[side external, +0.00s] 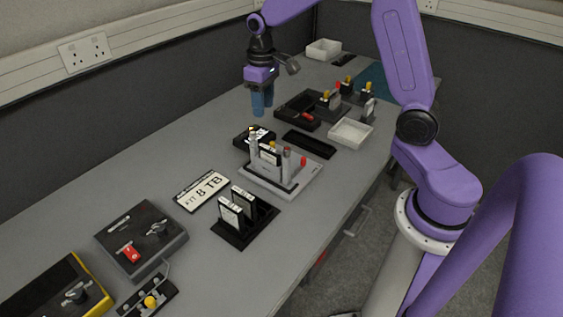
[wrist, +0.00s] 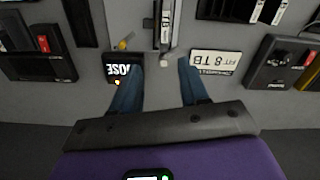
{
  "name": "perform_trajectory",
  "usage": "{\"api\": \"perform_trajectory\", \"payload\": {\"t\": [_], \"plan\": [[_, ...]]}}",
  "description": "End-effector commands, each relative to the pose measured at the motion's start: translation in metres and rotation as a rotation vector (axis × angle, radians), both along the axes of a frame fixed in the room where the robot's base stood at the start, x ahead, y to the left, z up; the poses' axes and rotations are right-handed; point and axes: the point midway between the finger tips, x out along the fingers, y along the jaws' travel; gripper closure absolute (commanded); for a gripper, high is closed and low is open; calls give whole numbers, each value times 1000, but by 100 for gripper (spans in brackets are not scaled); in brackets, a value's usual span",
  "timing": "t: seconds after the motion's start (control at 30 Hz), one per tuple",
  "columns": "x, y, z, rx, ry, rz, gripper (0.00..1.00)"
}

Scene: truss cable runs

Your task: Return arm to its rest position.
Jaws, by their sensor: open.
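My gripper (side external: 261,108) hangs from the purple arm above the grey bench, near the back wall, fingers pointing down. In the wrist view its two blue fingers are spread apart (wrist: 160,78), with nothing between them but bench surface. A small black box with a white-lettered label (side external: 255,137) is just below and in front of it in the side view; it also shows beside the left finger in the wrist view (wrist: 122,64). The grey holder (side external: 282,182) with upright parts stands nearer the camera, apart from my gripper.
A white "FIT 8 TB" card (side external: 202,191), a black two-slot stand (side external: 245,222) and a black switch box (side external: 141,240) lie toward the front. A black tray (side external: 297,110) and white bins (side external: 350,133) are right of my gripper. The back-left bench strip is clear.

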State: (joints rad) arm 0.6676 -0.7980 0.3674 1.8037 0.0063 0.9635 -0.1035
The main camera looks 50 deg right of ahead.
Motion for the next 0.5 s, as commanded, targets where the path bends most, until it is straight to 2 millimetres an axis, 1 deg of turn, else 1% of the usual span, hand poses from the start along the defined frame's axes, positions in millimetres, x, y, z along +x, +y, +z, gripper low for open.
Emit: {"api": "perform_trajectory", "payload": {"t": [0.03,0.1,0.17,0.2,0.33,0.4,0.47,0.5], "plan": [[-15,17,6,0,-3,52,56],[-36,37,11,0,-5,117,56],[-55,53,15,1,-6,174,56],[-68,62,17,1,-7,212,56],[-114,86,23,2,-10,335,56],[-139,95,25,3,-13,401,56],[-161,100,26,4,-14,459,56],[-175,102,26,5,-14,496,56]]}}
